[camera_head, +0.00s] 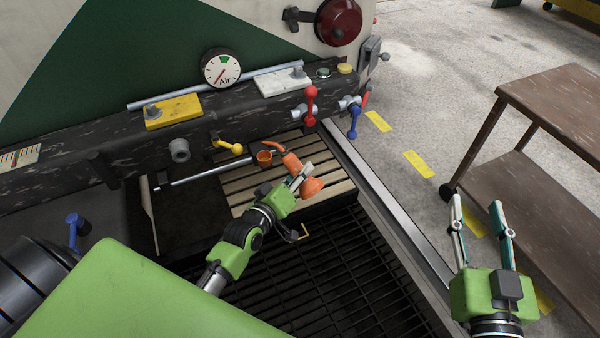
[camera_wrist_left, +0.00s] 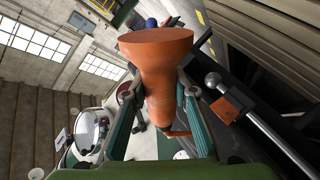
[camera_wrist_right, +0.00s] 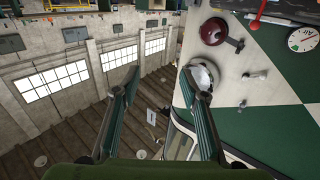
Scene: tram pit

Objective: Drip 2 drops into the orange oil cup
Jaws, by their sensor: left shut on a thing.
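An orange oil can (camera_head: 290,160) is held by my left gripper (camera_head: 300,178), with its wide base toward the lower right and its narrow end toward the upper left. The small orange oil cup (camera_head: 264,157) sits on a grey rod just left of the can's narrow end; I cannot tell whether they touch. In the left wrist view the can (camera_wrist_left: 157,62) stands between the two fingers, and the cup (camera_wrist_left: 226,110) shows as an orange block on the rod. My right gripper (camera_head: 476,203) is open and empty at the right; its spread fingers also show in the right wrist view (camera_wrist_right: 160,72).
A dark beam carries a yellow lever (camera_head: 229,146), red lever (camera_head: 311,104), blue lever (camera_head: 353,121) and air gauge (camera_head: 221,68). Wooden slats (camera_head: 240,187) and a dark grate (camera_head: 330,265) lie below. A brown cart (camera_head: 560,110) stands at the right.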

